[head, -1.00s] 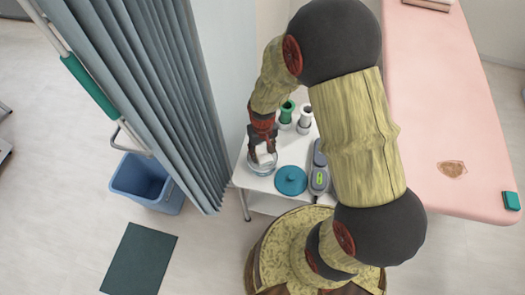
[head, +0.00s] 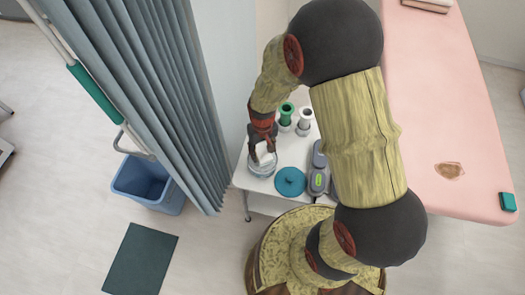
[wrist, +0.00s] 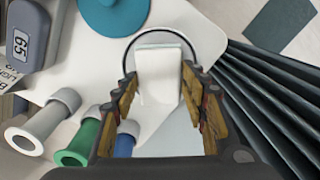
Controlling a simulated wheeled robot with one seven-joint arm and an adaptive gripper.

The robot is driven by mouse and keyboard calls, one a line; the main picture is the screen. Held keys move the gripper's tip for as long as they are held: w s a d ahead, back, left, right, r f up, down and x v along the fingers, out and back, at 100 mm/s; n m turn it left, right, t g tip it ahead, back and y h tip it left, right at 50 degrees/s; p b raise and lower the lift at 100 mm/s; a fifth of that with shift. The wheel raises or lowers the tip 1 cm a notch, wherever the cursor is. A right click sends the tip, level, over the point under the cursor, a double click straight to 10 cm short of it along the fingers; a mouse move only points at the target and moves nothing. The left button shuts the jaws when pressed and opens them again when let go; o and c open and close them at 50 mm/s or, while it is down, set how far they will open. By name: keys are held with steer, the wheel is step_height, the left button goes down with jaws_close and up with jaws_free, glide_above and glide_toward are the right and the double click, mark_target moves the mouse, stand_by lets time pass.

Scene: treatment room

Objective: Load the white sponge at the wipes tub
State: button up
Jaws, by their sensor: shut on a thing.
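The white sponge (head: 265,154) is held between the fingers of my gripper (head: 262,143), over the mouth of a clear round tub (head: 260,171) on the white trolley top. In the wrist view the sponge (wrist: 159,75) stands between the two fingers, and the tub's round rim (wrist: 143,35) encircles its far end. My gripper (wrist: 160,88) is shut on it. Whether the sponge touches the tub's floor cannot be told. A teal round lid (head: 290,181) lies beside the tub; it also shows in the wrist view (wrist: 112,14).
Green and white cylinders (head: 286,114) (head: 305,120) stand behind the tub, and a grey device (head: 319,180) lies to its right. The grey curtain (head: 150,90) hangs close on the left. A blue bin (head: 148,183) and a pink couch (head: 440,110) flank the trolley (head: 245,182).

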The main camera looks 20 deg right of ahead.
mark_target(263, 153)
steer(key=shift+r+p, duration=1.65)
steer(key=shift+r, duration=0.75)
